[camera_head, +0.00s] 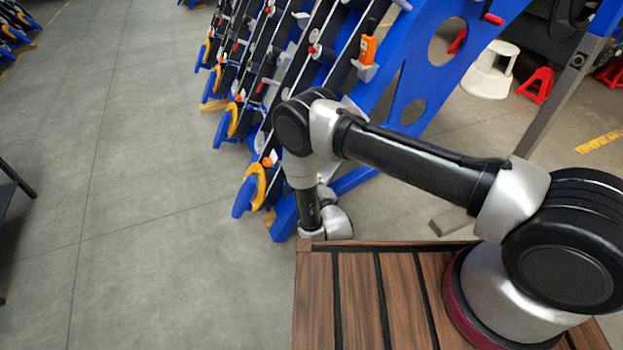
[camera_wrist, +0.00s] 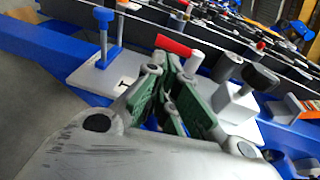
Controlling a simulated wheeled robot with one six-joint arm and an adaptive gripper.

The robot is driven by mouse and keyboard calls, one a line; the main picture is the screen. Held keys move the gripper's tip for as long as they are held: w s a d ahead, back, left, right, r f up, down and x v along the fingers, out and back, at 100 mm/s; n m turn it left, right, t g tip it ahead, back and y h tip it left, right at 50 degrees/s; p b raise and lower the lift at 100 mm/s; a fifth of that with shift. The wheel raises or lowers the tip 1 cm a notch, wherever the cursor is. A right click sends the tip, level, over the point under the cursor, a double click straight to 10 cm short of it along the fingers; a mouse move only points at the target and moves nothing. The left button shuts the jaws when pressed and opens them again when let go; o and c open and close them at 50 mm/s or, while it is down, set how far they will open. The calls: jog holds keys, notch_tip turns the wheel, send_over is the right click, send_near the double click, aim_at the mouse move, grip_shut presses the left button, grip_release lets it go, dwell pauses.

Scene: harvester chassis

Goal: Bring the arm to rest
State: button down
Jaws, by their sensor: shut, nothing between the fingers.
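My gripper (camera_wrist: 176,82) shows in the wrist view, with its green-padded fingers shut and nothing between them. Its tips point toward a chassis fixture with a red-handled clamp (camera_wrist: 174,45) just beyond them. I cannot tell how much space lies between the tips and the clamp. In the head view my arm reaches left from its base, and its forearm bends down past the deck edge. The gripper itself is hidden there.
Blue chassis frames (camera_head: 425,50) with yellow-orange hooks (camera_head: 254,185) stand close behind my arm. An orange tool (camera_head: 367,49) sits on one frame. A white step stool (camera_head: 490,70) and red stands (camera_head: 537,84) are at upper right. Grey floor (camera_head: 130,200) at left is clear.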

jog(key=s+d+f+n+g+h, duration=0.25)
jog(key=s+f+n+g, duration=0.25)
jog(key=s+n, duration=0.3)
jog(key=s+d+f+n+g+h, duration=0.2)
jog(key=s+d+f+n+g, duration=0.3)
jog(key=s, duration=0.4)
jog(key=s+d+r+n+g, duration=0.1)
jog(key=d+r+n+g, duration=0.15)
jog(key=r, duration=1.05)
jog(key=s+d+r+n+g, duration=0.2)
jog(key=d+r+n, duration=0.2)
jog(key=r, duration=0.8)
jog(key=s+d+r+n+g, duration=0.1)
jog(key=d+r+n+g, duration=0.25)
jog(key=r, duration=0.95)
jog(key=s+d+r+m+t, duration=0.1)
jog(key=s+d+r+t, duration=0.2)
jog(key=d+r, duration=0.6)
jog(key=s+d+r+m+t, duration=0.1)
jog(key=s+d+r+t, duration=0.3)
jog(key=r, duration=1.3)
jog(key=s+d, duration=0.3)
jog(key=d, duration=0.3)
jog(key=shift+s+d+r+m+t, duration=0.3)
jog(key=shift+s+m, duration=0.1)
